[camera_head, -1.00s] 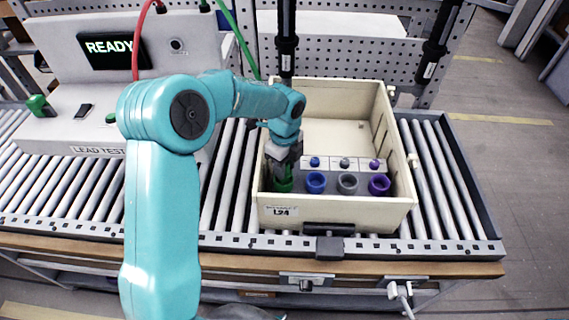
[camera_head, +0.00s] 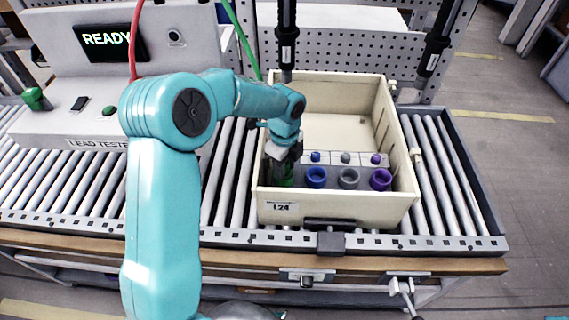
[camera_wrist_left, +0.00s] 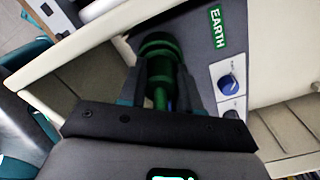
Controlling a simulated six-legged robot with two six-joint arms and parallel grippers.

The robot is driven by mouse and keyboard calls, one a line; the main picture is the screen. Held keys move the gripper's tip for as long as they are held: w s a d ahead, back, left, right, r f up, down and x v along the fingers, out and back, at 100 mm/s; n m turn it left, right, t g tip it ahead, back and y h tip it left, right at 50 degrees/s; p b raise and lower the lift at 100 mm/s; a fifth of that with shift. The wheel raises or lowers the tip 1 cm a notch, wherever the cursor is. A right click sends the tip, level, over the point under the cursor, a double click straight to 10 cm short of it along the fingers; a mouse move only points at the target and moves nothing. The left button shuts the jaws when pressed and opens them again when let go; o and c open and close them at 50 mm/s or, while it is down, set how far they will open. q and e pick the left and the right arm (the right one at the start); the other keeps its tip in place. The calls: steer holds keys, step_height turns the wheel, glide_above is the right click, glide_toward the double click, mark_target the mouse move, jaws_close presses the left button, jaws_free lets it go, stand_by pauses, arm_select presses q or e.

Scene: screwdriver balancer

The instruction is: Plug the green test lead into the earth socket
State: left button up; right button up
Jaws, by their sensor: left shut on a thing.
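My left gripper (camera_head: 285,168) is inside the cream crate at its left end, pointing down at the socket panel. In the left wrist view its fingers are shut around the green plug (camera_wrist_left: 160,78) of the test lead. The plug's far end is at a dark green ring next to the "EARTH" label (camera_wrist_left: 217,27), which marks the earth socket. I cannot tell how deep the plug sits in it. In the head view the gripper hides most of this spot; only dark green (camera_head: 283,180) shows. My right gripper is not in view.
The cream crate (camera_head: 278,209) stands on the roller conveyor (camera_head: 450,185). Blue (camera_head: 316,178), grey (camera_head: 348,179) and purple (camera_head: 381,180) sockets are in a row right of the gripper. The lead tester (camera_head: 60,122) with a "READY" display stands left. A green cable (camera_head: 242,42) hangs behind my arm.

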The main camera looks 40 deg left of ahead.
arm_select(q)
steer(key=o, duration=1.2)
steer(key=shift+c, duration=0.2)
step_height(320, 180, up, 16)
steer(key=shift+r, duration=0.2)
steer(key=shift+s, duration=0.1)
